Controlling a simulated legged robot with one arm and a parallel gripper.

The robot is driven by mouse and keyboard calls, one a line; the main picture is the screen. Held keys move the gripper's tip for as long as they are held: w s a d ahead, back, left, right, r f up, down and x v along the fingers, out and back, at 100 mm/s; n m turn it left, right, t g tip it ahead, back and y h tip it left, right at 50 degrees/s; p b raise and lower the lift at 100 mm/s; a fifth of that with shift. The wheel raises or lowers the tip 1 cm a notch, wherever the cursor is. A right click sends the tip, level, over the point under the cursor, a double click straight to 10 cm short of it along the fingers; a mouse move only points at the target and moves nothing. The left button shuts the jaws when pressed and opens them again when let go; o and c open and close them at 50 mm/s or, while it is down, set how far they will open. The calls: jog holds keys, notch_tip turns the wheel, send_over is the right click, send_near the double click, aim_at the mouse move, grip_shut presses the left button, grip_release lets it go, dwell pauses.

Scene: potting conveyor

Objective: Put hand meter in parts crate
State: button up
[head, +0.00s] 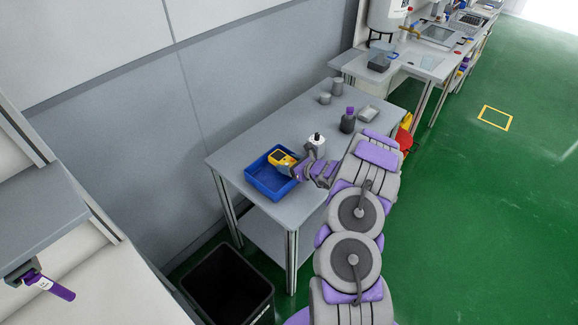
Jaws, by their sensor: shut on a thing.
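The hand meter (283,158) is yellow with a dark face. It shows over the back part of the blue parts crate (262,187), inside the outline of its rim. My gripper (289,171) is shut on the hand meter and reaches in from the right, over the crate's right side. The crate stands on the near left part of the grey table, and its visible floor is bare. I cannot tell whether the meter touches the crate. My gripper hides the crate's right wall in part.
On the grey table (243,140) stand a white bottle (316,146), a dark bottle with purple cap (348,121), grey cylinders (325,98) and a grey block (367,114). A black bin (228,287) stands on the floor in front. The table's left end is clear.

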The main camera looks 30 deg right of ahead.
jog(key=shift+a+f, duration=0.1)
jog(key=shift+a, duration=0.4)
jog(key=shift+d+f, duration=0.35)
jog(key=shift+f, duration=0.25)
jog(key=o, duration=1.2)
jog(key=shift+s+a, duration=0.1)
jog(key=shift+a, duration=0.1)
